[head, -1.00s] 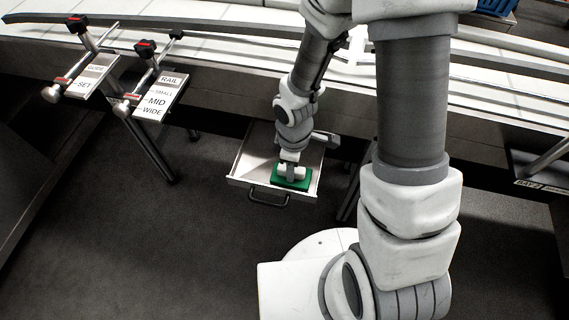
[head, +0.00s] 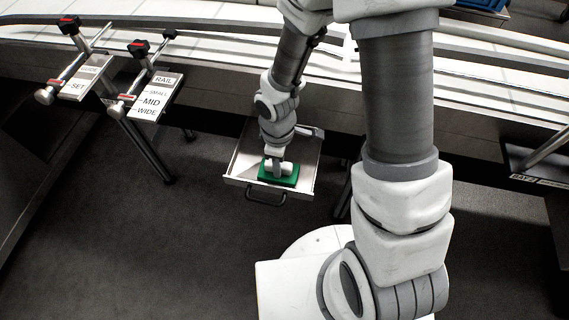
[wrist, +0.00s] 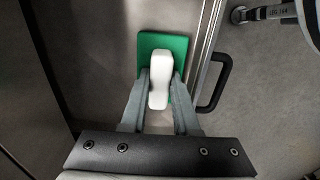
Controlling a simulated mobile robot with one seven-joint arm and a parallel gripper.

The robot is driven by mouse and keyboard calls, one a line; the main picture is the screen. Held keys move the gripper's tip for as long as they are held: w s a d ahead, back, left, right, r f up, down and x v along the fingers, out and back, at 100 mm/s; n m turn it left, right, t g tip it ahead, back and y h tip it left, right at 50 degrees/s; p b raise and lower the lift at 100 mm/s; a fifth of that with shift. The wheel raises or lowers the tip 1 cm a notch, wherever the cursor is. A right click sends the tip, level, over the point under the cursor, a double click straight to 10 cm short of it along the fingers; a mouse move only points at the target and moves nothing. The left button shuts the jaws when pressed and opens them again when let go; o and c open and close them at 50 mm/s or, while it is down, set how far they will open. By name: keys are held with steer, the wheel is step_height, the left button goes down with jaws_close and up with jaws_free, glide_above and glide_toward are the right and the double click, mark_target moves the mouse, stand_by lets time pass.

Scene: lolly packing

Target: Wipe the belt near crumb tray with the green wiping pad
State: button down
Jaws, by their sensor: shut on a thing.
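The green wiping pad (head: 291,181) has a white grip block on top. It is at the crumb tray (head: 240,165), a shallow metal drawer with a black handle below the belt's side. My gripper (head: 279,163) is over the tray, shut on the pad's white block. In the wrist view my gripper (wrist: 160,92) has one finger on each side of the white block, with the green pad (wrist: 150,45) showing beyond. I cannot tell whether the pad touches the tray floor. The white belt (head: 230,25) runs across the top, partly hidden by my arm.
Two rail clamps with label plates, one marked SET (head: 78,85) and one marked RAIL, MID and WIDE (head: 152,101), stick out at the left. The tray handle (head: 265,194) points toward me. A bracket (head: 525,176) stands at the right. The floor in front is clear.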

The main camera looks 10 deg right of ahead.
mark_target(266, 162)
steer(key=shift+w+a+f+b, duration=0.15)
steer(key=shift+w+a, duration=0.1)
steer(key=shift+a, duration=0.4)
steer(key=shift+w+a+b, duration=0.15)
steer(key=shift+w+a, duration=0.1)
steer(key=shift+a, duration=0.5)
steer(key=shift+a, duration=0.1)
steer(key=shift+w+a, duration=0.25)
steer(key=shift+a, duration=0.45)
steer(key=shift+w+a, duration=0.25)
steer(key=shift+a, duration=0.4)
steer(key=shift+d, duration=0.1)
